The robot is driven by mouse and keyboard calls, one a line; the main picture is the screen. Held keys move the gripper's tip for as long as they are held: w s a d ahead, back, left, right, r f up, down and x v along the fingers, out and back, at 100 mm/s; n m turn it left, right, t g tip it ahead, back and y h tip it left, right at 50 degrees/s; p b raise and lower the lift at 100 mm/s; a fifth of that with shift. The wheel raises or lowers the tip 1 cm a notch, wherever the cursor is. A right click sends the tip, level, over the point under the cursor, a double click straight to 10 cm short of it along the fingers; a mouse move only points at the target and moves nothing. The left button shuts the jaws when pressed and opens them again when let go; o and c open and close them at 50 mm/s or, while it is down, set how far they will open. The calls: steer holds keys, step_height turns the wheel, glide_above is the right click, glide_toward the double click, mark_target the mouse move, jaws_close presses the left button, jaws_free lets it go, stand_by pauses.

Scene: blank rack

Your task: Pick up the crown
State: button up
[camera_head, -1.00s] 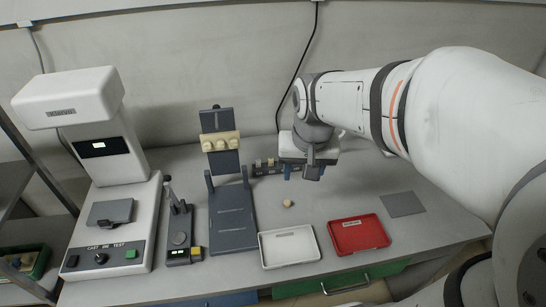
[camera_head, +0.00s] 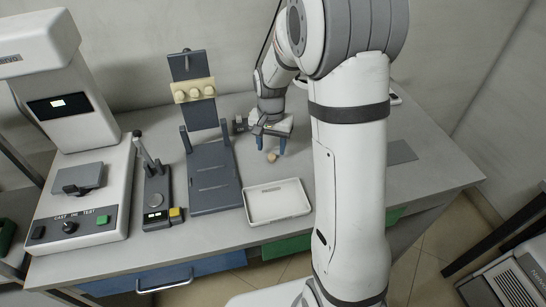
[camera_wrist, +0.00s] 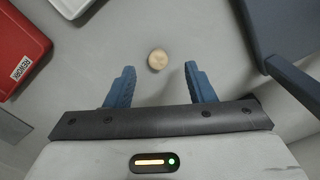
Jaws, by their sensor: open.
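The crown (camera_head: 272,156) is a small tan, tooth-like piece on the bare grey table. In the wrist view the crown (camera_wrist: 158,60) shows as a round cream-coloured piece just beyond the fingertips, roughly midway between them. My gripper (camera_head: 271,147) has two blue fingers pointing down beside the crown in the head view. In the wrist view my gripper (camera_wrist: 159,70) is open and empty, with a wide gap between its fingers. I cannot tell the exact height of the fingertips above the table.
A white tray (camera_head: 249,215) lies in front of the crown. A red tray (camera_wrist: 22,50) marked REWORK shows in the wrist view. A dark grey stand (camera_head: 215,185) with a tan block (camera_head: 193,91) is to the left. A lever device (camera_head: 158,200) and a white machine (camera_head: 118,175) are further left.

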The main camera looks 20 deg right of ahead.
mark_target(272, 156)
step_height(272, 156, down, 4)
steer(key=shift+s+d+r, duration=0.1)
steer(key=shift+r, duration=0.1)
steer(key=c, duration=1.1)
